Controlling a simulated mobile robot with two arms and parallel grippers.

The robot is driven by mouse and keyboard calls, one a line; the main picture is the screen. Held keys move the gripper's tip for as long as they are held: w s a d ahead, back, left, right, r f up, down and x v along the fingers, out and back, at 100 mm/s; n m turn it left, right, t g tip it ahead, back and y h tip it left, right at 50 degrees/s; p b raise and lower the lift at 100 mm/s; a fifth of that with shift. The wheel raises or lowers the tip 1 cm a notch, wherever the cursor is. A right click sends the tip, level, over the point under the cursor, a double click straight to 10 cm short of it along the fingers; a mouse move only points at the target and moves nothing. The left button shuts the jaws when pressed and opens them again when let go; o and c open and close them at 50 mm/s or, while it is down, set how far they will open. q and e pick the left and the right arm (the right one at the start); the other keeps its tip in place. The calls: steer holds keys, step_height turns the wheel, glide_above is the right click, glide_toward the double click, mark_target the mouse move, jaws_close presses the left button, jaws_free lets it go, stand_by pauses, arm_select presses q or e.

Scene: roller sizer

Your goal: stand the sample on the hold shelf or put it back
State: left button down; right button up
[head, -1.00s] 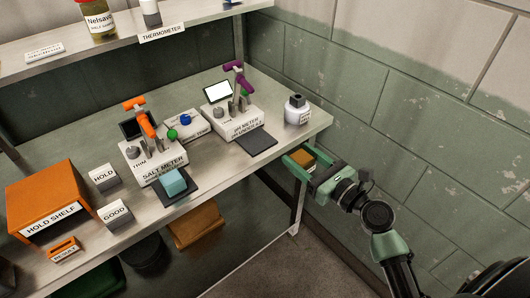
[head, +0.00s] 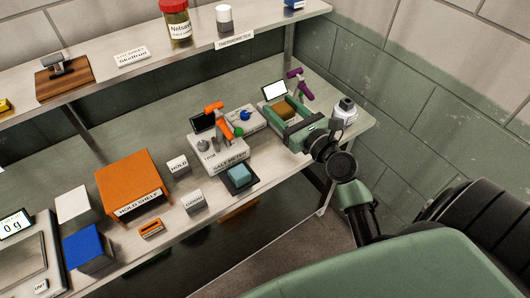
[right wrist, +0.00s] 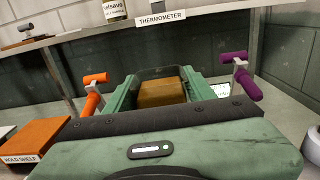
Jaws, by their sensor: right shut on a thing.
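My right gripper (head: 285,113) is shut on a brown block (head: 285,108), the likely sample, and holds it over the bench by the pH meter. The block also shows between the green fingers in the right wrist view (right wrist: 162,93). The orange hold shelf (head: 130,178) stands on the bench to the left, with its name on its front. Its corner shows at the left of the right wrist view (right wrist: 35,135). My left gripper is out of view.
The salt meter (head: 216,158) has an orange lever and a teal block (head: 240,173) on its dark pad. HOLD (head: 177,164) and GOOD (head: 193,202) blocks stand beside the hold shelf. An upper shelf (head: 130,75) runs behind.

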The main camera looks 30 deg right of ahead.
step_height(320, 180, down, 14)
steer(key=b, duration=0.7)
steer(key=shift+s+d+r+b, duration=0.1)
steer(key=shift+b, duration=0.2)
steer(key=shift+f+b, duration=0.3)
steer(key=shift+f, duration=0.2)
steer(key=shift+f+b, duration=1.4)
steer(key=shift+f, duration=0.7)
steer(key=shift+f, duration=0.2)
steer(key=o, duration=1.5)
